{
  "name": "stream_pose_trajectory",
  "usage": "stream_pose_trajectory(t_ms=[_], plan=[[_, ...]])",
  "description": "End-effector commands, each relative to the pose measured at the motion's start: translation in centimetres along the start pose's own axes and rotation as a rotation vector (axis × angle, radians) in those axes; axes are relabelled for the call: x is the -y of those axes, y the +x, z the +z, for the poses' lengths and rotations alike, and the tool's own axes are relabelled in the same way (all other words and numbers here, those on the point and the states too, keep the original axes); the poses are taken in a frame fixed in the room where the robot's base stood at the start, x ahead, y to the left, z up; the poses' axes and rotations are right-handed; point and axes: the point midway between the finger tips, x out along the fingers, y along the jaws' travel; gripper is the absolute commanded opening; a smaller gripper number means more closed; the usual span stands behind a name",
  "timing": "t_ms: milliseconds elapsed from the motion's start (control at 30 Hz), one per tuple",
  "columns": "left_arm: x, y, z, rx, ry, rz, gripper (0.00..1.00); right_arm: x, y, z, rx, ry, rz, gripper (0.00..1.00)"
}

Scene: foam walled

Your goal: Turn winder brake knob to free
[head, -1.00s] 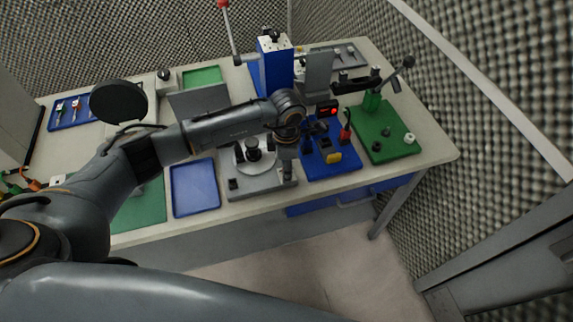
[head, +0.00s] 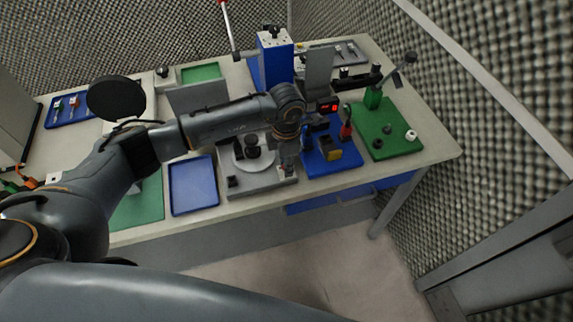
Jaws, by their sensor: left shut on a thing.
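The winder is a grey base (head: 258,185) with a round pale disc and a black hub (head: 252,146) on it. It stands at the front edge of the bench. My left gripper (head: 288,170) points down at the right front corner of this base. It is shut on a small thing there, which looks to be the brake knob. The fingers and wrist hide the knob almost fully, so its pointer cannot be read. A pale patch with a bit of red shows at the fingertips. My right gripper is not in view.
Right of the winder is a blue base (head: 348,161) with a yellow-and-black block (head: 330,149) and a red display (head: 329,107). Further right is a green base (head: 399,148) with a lever. An empty blue tray (head: 194,187) lies to the left. A tall blue column (head: 276,66) stands behind.

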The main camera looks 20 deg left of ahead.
Motion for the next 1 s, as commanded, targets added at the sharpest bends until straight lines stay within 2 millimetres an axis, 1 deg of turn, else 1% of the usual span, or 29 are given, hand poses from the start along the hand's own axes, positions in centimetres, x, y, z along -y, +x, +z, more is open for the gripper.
stream_pose_trajectory(t_ms=[33, 300, 1000], plan=[[-0.1, 0.3, 0.0, 0.0, -0.042, 0.002, 0.0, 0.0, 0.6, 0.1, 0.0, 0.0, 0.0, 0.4], [-0.1, 0.3, 0.0, 0.0, -0.297, 0.001, 0.0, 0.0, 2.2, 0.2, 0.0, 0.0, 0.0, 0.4], [-0.1, 0.1, 0.0, 0.001, -0.959, 0.001, 0.0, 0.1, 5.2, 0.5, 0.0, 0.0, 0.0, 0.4]])
